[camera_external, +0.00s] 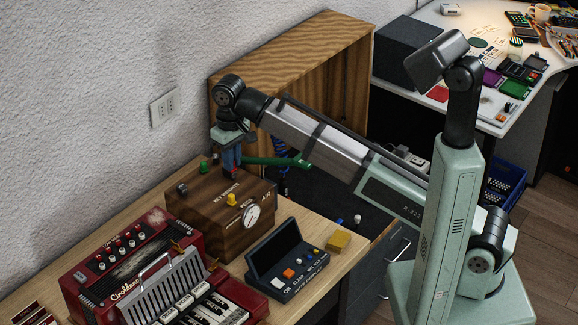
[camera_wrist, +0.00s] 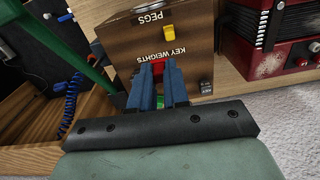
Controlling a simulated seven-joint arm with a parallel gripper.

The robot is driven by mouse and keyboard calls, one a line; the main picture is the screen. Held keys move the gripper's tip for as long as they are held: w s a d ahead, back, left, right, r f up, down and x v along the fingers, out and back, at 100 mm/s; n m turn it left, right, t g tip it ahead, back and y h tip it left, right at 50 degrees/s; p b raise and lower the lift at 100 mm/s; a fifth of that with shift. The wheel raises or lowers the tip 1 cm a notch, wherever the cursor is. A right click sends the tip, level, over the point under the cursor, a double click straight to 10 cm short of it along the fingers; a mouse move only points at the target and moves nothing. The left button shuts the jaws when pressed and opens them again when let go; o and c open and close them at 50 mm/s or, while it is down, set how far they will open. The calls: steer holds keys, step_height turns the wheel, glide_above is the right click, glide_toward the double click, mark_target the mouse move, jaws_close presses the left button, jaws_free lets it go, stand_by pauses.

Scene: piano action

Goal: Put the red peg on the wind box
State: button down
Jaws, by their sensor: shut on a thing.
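The wind box is a brown wooden box (camera_external: 215,211) with a round gauge, on the bench left of centre. In the wrist view its top (camera_wrist: 125,48) is marked "PEGS" and "KEY WEIGHTS". My gripper (camera_external: 232,167) points down over the box's back part, its blue fingers shut on the red peg (camera_wrist: 158,69). The fingers hide most of this peg, and I cannot tell whether its lower end touches the box. A yellow peg (camera_external: 232,199) stands on the box; it also shows in the wrist view (camera_wrist: 169,32).
A green piece (camera_external: 203,167) and a dark piece (camera_external: 182,189) are at the box's back edge. A green bar (camera_external: 275,161) lies close to my gripper's right. A red accordion (camera_external: 105,262) and a dark button console (camera_external: 287,262) stand in front.

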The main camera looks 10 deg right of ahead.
glide_above(221, 214)
steer(key=shift+n, duration=0.3)
steer(key=shift+f, duration=4.7)
steer(key=shift+f, duration=0.15)
steer(key=c, duration=1.1)
jaws_free()
step_height(221, 214, up, 12)
steer(key=shift+r, duration=0.2)
